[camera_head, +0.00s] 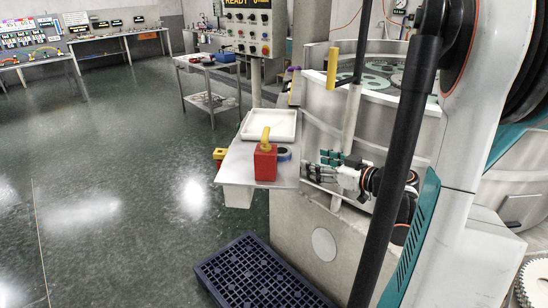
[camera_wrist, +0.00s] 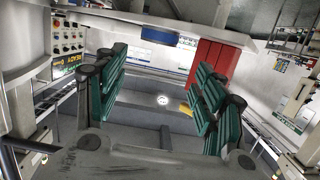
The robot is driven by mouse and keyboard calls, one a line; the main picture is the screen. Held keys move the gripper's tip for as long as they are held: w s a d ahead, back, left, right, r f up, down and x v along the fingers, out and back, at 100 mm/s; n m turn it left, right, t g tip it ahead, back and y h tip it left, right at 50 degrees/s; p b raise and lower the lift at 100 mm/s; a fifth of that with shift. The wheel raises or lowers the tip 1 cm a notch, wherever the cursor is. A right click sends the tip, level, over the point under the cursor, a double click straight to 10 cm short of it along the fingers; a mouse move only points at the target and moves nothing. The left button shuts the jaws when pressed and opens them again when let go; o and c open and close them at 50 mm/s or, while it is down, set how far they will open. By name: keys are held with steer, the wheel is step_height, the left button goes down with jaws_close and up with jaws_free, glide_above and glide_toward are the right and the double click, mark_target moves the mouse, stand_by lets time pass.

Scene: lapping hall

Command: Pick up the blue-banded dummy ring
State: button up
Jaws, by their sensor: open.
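The blue-banded dummy ring (camera_head: 284,154) lies on a small light shelf (camera_head: 232,168), right beside a red block (camera_head: 265,163) with a yellow top. In the wrist view, a blue band (camera_wrist: 160,36) that looks like the ring shows at the top middle, left of the red block (camera_wrist: 214,62). My gripper (camera_head: 318,165) is just right of the shelf's edge, pointing toward the ring and apart from it. In the wrist view its green-padded fingers (camera_wrist: 163,62) are spread wide with nothing between them. The ring's far side is hidden.
A white tray (camera_head: 270,125) sits on the shelf behind the red block. A large pale machine (camera_head: 345,115) stands close behind and right of my gripper. A dark blue grid crate (camera_head: 262,275) lies on the floor below. Open floor is to the left.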

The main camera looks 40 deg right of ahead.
steer(key=b, duration=0.2)
glide_toward(286, 153)
steer(key=x, duration=0.4)
steer(key=shift+a+f, duration=0.1)
steer(key=shift+a, duration=0.05)
steer(key=shift+b+x, duration=0.85)
steer(key=shift+x, duration=2.05)
steer(key=shift+r, duration=0.25)
steer(key=shift+c, duration=0.5)
steer(key=c, duration=1)
steer(key=shift+r, duration=0.15)
